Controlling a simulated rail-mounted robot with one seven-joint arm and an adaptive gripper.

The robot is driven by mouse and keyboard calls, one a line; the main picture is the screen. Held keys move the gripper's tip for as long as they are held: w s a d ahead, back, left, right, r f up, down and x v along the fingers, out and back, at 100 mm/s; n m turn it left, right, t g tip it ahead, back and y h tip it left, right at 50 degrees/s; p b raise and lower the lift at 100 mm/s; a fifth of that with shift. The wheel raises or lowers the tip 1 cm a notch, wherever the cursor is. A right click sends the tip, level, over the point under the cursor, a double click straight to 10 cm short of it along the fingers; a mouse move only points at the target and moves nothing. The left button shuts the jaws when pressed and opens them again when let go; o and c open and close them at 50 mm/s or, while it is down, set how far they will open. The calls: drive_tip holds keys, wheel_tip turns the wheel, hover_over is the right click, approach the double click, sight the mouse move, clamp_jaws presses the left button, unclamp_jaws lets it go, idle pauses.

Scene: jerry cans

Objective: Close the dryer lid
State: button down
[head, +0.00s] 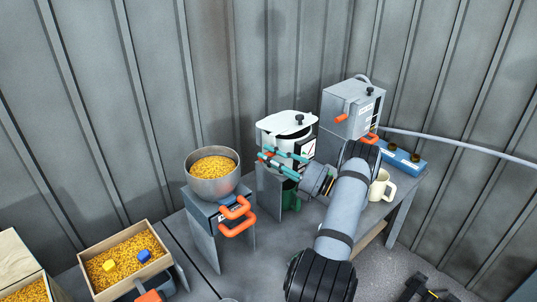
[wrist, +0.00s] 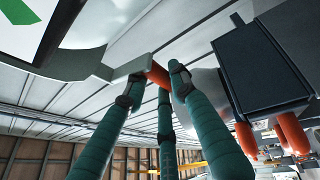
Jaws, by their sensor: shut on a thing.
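The dryer (head: 305,148) is a white, rounded machine on a stand at the back middle of the head view. My gripper (head: 264,158) has teal fingers and is at the dryer's front left, just below the lid. In the wrist view, the fingers of my gripper (wrist: 160,82) close around an orange handle (wrist: 157,74) at the end of a pale tab. The fingers hide part of the handle and the dryer's front.
A metal bowl of yellow grain (head: 213,175) stands left of the dryer. A grey box machine (head: 352,108) with orange handles stands right. A cream mug (head: 382,186) and a blue block (head: 405,161) are near my arm. A grain tray (head: 125,262) is at lower left.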

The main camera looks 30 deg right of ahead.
drive_tip(key=f+b, duration=0.1)
drive_tip(key=f, duration=0.2)
drive_tip(key=shift+w+a+b, duration=0.2)
drive_tip(key=shift+w+b, duration=0.2)
drive_tip(key=c, duration=1.7)
unclamp_jaws()
drive_tip(key=shift+r, duration=0.1)
drive_tip(key=shift+c, duration=0.2)
drive_tip(key=shift+d, duration=0.1)
drive_tip(key=v, duration=1.2)
drive_tip(key=shift+s, duration=0.15)
